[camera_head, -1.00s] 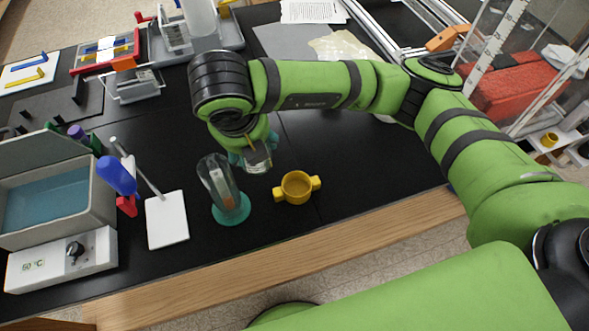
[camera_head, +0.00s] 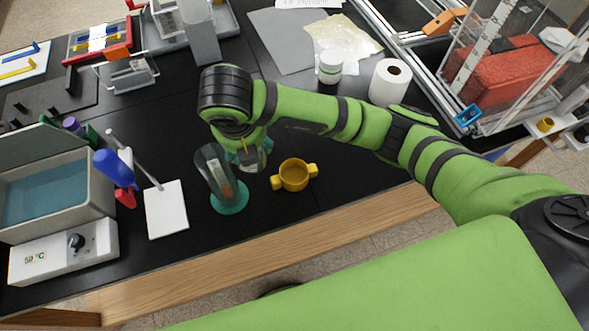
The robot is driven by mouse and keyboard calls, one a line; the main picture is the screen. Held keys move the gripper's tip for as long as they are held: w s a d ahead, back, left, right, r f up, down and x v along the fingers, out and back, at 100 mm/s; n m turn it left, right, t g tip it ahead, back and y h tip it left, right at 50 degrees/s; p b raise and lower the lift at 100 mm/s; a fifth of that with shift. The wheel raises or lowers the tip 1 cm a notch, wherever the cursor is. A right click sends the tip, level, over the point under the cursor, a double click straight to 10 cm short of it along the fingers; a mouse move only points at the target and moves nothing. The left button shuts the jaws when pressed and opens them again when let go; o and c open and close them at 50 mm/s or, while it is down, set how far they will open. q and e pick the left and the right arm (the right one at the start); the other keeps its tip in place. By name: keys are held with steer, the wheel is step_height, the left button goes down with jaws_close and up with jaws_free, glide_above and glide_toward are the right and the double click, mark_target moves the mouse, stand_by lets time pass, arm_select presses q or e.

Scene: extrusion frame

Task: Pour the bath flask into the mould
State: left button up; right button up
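The mould appears to be the yellow two-lugged cup (camera_head: 294,176), standing upright and open on the black bench. My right gripper (camera_head: 244,157) hangs just left of and behind it, mostly hidden under my wrist. It appears shut on a small clear glass vessel (camera_head: 253,160), probably the bath flask, held beside the mould and apart from it. How far the vessel is tilted and what it contains are hard to tell. My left gripper is not in view.
A tall clear cylinder on a teal base (camera_head: 229,197) stands close left of my gripper. Further left are a white pad (camera_head: 165,210) and a water bath (camera_head: 102,196). A paper roll (camera_head: 389,82) and white jar (camera_head: 330,67) stand behind my arm. Bench right of the mould is clear.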

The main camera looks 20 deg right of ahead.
mark_target(261, 164)
steer(key=shift+y, duration=0.6)
steer(key=f, duration=0.2)
steer(key=d+f, duration=0.1)
steer(key=f, duration=0.5)
steer(key=shift+s+d+f, duration=0.15)
steer(key=shift+d+f, duration=0.05)
steer(key=shift+d, duration=0.2)
steer(key=shift+d+r+m+y+p, duration=0.3)
steer(key=shift+d+r+y+p, duration=0.1)
steer(key=shift+d+r+y, duration=0.25)
steer(key=d+y+b, duration=0.1)
steer(key=y+b, duration=0.1)
steer(key=y, duration=0.1)
steer(key=d+f+y+b, duration=0.1)
steer(key=d+y+b, duration=0.1)
steer(key=y+b, duration=0.1)
steer(key=d+f+m+y+b, duration=0.1)
steer(key=y+b, duration=0.2)
steer(key=shift+d+f, duration=0.1)
steer(key=shift+d, duration=0.15)
steer(key=shift+f+y+b, duration=0.25)
steer(key=shift+y+b, duration=0.2)
steer(key=shift+b, duration=0.5)
